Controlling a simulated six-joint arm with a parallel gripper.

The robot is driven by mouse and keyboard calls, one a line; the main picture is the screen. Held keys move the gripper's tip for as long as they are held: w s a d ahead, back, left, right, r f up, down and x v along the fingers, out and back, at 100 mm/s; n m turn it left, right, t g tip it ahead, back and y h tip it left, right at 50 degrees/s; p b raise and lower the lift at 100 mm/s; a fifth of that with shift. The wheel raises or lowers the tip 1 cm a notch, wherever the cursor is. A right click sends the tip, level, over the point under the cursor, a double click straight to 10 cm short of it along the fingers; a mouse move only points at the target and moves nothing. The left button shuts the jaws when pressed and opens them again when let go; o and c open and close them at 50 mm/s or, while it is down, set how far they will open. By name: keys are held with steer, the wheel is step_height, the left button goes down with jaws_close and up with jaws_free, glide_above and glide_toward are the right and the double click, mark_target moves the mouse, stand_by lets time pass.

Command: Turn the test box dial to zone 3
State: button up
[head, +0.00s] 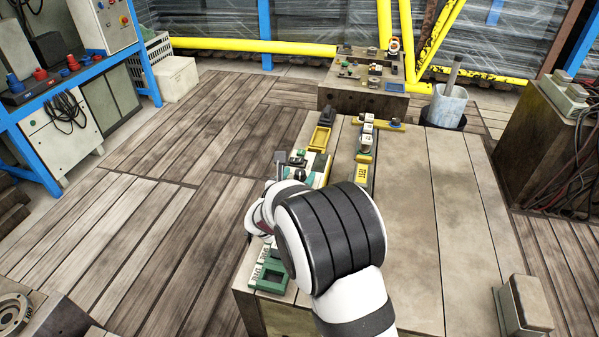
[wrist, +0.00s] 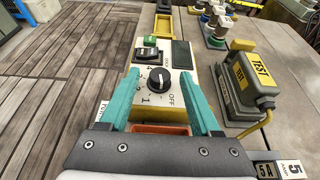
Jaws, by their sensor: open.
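The test box, cream on top with a yellow side, lies below my gripper in the wrist view (wrist: 184,77). In the head view its far part (head: 319,166) shows beyond my arm, which hides the rest. Its round black dial (wrist: 159,80) carries a small white mark and is ringed by print, with "OFF" and "1" on the near side. I cannot surely tell which position the mark points to. My gripper (wrist: 160,75) is open, its teal fingers apart on the left and right of the dial. Contact with the dial cannot be made out.
A black rocker switch (wrist: 147,54), a green button (wrist: 152,40) and a dark window (wrist: 182,54) sit beyond the dial. A grey unit with yellow TEST labels (wrist: 249,88) stands close on the right. A yellow tray (head: 320,138) lies beyond. The tabletop (head: 420,220) is bare to the right.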

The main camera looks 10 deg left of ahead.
jaws_close()
stand_by(0.3)
steer(key=m+h, duration=0.2)
steer(key=a+m+g+h, duration=0.1)
steer(key=m+h, duration=0.1)
steer(key=shift+h, duration=0.4)
steer(key=shift+w+a+m+g+h, duration=0.15)
steer(key=shift+m+g+h, duration=0.4)
steer(key=shift+m+h, duration=0.4)
steer(key=shift+w+a+m+g+h, duration=0.1)
steer(key=shift+m+g+h, duration=0.45)
steer(key=shift+m+h, duration=0.35)
jaws_free()
